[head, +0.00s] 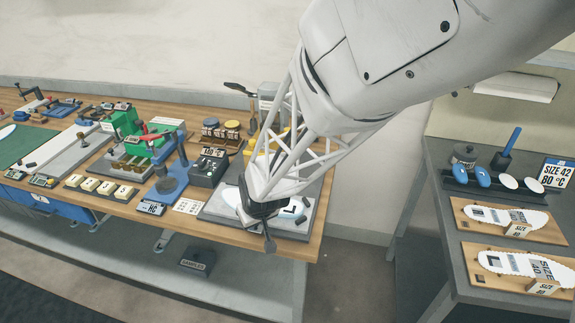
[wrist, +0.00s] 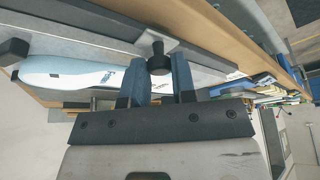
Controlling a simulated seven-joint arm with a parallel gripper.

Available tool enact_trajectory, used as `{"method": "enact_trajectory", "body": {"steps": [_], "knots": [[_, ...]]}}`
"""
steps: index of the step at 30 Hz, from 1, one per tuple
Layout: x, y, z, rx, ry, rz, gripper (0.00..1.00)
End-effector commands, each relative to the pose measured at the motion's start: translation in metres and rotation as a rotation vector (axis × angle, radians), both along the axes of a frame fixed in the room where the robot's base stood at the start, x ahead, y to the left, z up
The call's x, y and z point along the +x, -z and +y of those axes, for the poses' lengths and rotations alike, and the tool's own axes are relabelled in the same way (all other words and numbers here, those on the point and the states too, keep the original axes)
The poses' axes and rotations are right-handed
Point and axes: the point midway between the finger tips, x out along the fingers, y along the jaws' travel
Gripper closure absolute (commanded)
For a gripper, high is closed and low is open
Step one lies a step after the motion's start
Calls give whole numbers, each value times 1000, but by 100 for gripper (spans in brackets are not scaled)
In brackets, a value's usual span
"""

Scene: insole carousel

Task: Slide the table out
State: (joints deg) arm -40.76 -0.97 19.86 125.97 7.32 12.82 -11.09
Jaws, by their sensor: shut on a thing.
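A grey sliding table (head: 222,206) sits at the right end of the wooden workbench. A white and pale blue insole lies on it (head: 292,211), partly hidden behind my gripper. My gripper (head: 266,228) is at the table's front edge, pointing down. In the wrist view my gripper (wrist: 162,66) has its two blue-grey fingers on either side of a dark round knob (wrist: 158,58) at the plate's edge, and is shut on it. The insole also shows there (wrist: 75,74), along the plate. My forearm hides part of the bench behind the table.
Left of the table stand a dark control box (head: 208,168), a blue press (head: 172,180) and a green machine (head: 126,122). A grey side table (head: 455,235) on the right holds two insole boards. The space in front of the bench edge is clear above a lower shelf.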

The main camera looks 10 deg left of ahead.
Motion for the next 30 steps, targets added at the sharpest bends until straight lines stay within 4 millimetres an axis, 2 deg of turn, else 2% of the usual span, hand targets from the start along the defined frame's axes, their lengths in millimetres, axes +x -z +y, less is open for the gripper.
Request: {"method": "enact_trajectory", "body": {"steps": [10, 11, 15, 16, 30], "knots": [[-1, -1, 0, 2, 1, -1, 100], [-1, -1, 0, 2, 1, -1, 74], [-1, -1, 0, 2, 1, -1, 52], [-1, -1, 0, 1, 1, 0, 50], [-2, -4, -1, 1, 1, 0, 50]]}}
